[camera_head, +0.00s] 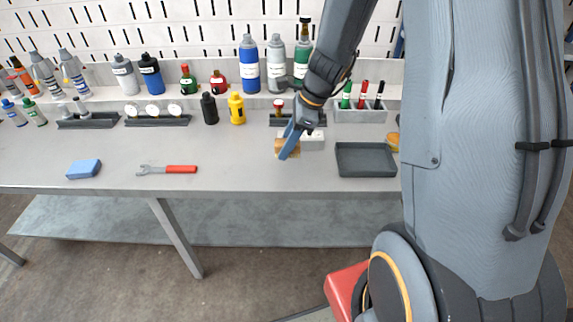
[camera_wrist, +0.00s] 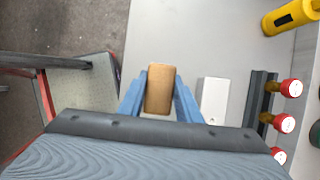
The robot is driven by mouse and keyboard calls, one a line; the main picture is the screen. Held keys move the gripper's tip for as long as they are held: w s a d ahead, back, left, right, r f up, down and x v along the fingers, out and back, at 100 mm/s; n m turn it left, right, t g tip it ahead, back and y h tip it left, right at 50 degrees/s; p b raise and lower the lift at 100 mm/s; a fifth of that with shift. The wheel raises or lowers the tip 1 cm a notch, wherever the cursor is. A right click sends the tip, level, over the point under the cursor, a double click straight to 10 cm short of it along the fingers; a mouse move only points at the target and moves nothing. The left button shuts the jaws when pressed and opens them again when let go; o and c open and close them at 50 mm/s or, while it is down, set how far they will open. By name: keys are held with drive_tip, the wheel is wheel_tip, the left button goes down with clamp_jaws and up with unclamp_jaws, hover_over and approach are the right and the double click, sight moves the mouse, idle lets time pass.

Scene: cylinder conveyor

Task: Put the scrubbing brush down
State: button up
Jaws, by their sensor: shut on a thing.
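The scrubbing brush (camera_wrist: 160,88) shows in the wrist view as a tan wooden block between the two blue fingers of my gripper (camera_wrist: 160,95). My gripper is shut on it. In the head view the brush (camera_head: 281,149) is partly hidden behind my gripper (camera_head: 289,147), over the front part of the grey workbench (camera_head: 230,165). The brush's bristles are not visible. I cannot tell whether the brush touches the bench top.
A white block (camera_wrist: 214,97) lies close to the right of my gripper in the wrist view. A dark empty tray (camera_head: 366,160) stands to the right. A red-handled wrench (camera_head: 168,169) and a blue sponge (camera_head: 84,169) lie left. The bench between wrench and gripper is clear.

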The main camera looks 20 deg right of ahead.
sight(286, 170)
drive_tip(key=shift+f, duration=3.15)
drive_tip(key=shift+f, duration=0.15)
drive_tip(key=o, duration=1.2)
